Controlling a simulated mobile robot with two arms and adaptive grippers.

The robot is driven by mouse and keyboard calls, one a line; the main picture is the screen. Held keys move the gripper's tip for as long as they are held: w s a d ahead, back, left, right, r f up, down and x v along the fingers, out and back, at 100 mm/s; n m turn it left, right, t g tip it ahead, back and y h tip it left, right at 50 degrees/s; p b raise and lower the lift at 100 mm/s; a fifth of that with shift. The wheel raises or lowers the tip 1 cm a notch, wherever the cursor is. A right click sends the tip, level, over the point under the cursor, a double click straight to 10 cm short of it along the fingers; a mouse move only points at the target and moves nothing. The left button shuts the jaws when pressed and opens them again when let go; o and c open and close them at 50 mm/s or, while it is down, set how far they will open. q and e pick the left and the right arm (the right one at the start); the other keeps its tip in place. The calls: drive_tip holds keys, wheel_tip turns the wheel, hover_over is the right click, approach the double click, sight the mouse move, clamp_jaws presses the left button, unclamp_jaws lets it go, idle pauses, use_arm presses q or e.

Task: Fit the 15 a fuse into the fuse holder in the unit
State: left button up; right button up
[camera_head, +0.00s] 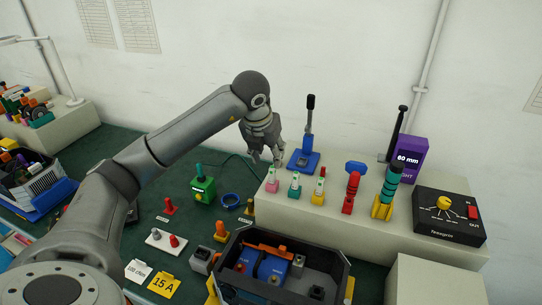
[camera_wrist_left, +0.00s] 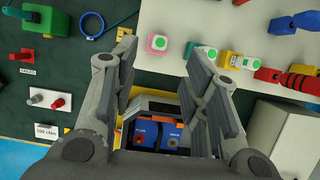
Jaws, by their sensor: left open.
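My left gripper (camera_head: 266,160) is open and empty, above the left end of the raised white shelf. In the left wrist view its two fingers (camera_wrist_left: 162,62) stand wide apart with nothing between them. A black open-topped case (camera_head: 345,287), apparently the unit, stands at the front with blue blocks (camera_head: 272,268) and an orange bar (camera_head: 265,248) inside. The blue blocks show between the fingers in the wrist view (camera_wrist_left: 147,134). A yellow "15 A" card (camera_head: 164,284) lies at the front left. I cannot tell which small part is the 15 A fuse, nor make out the fuse holder.
Small pink (camera_head: 271,186), green (camera_head: 294,191) and yellow (camera_head: 317,197) based parts stand on the shelf (camera_head: 345,232). A blue lever stand (camera_head: 303,160), purple box (camera_head: 407,160) and black control box (camera_head: 449,218) are behind or right. A green block (camera_head: 203,189) stands on the dark mat.

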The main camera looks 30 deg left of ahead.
sight(271, 169)
use_arm(q)
drive_tip(key=p+x, duration=0.2)
drive_tip(key=x, duration=0.6)
drive_tip(key=shift+f+p, duration=0.35)
drive_tip(key=shift+w+a+f, duration=0.1)
drive_tip(key=shift+w+f, duration=0.15)
drive_tip(key=shift+f, duration=0.4)
drive_tip(key=shift+c, duration=0.3)
clamp_jaws()
